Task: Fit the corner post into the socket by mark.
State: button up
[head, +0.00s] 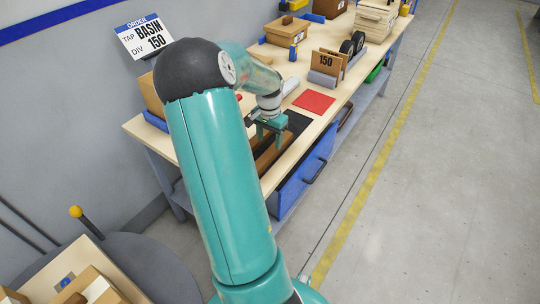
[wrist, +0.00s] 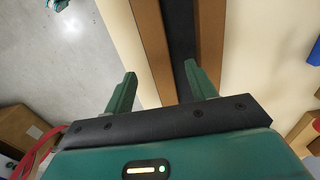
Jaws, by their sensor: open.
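My gripper (head: 267,138) is open and empty above the near part of the bench; its two spread fingers also show in the wrist view (wrist: 160,70). Beyond the fingers is a long brown fixture tray (wrist: 211,40) with a black strip (wrist: 180,30) between its two brown sides. In the head view the brown tray (head: 273,155) is partly hidden by my arm and gripper. A brown panel marked 150 (head: 326,62) stands in a grey holder farther along the bench. I cannot clearly make out the corner post or the marked socket.
A sign (head: 145,37) reads TAP BASIN, DIV 150. A blue drawer (head: 305,178) hangs below. The floor at right is clear.

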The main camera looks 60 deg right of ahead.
aim_at(270, 152)
notch_tip(270, 152, down, 7)
jog(key=shift+s+r, duration=0.1)
jog(key=c, duration=1.1)
